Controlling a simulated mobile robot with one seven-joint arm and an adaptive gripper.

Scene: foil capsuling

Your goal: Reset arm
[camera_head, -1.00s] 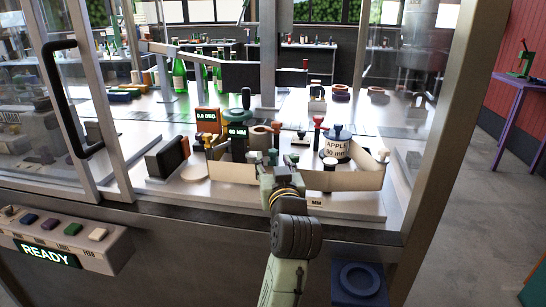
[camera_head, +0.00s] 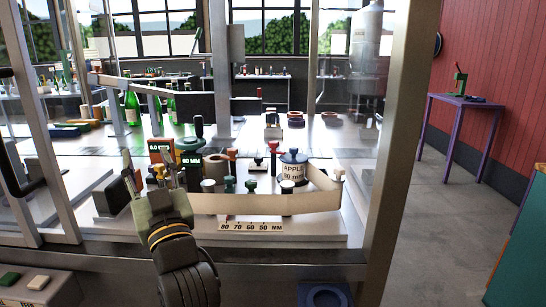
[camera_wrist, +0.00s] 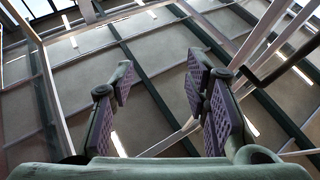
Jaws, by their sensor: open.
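My arm reaches up from the bottom of the head view, and its gripper end (camera_head: 158,205) stands in front of the machine's label station, by the left end of the pale label strip (camera_head: 255,203). In the wrist view my gripper (camera_wrist: 165,95) has its two purple-padded fingers spread wide, with nothing between them. The wrist camera looks up at the ceiling with beams and strip lights.
A metal frame post (camera_head: 392,150) stands at the right of the machine opening. A white roll marked APPLE (camera_head: 293,172), knobs and displays crowd the station. Green bottles (camera_head: 131,107) stand behind. A purple table (camera_head: 467,101) is at the right, with open floor before it.

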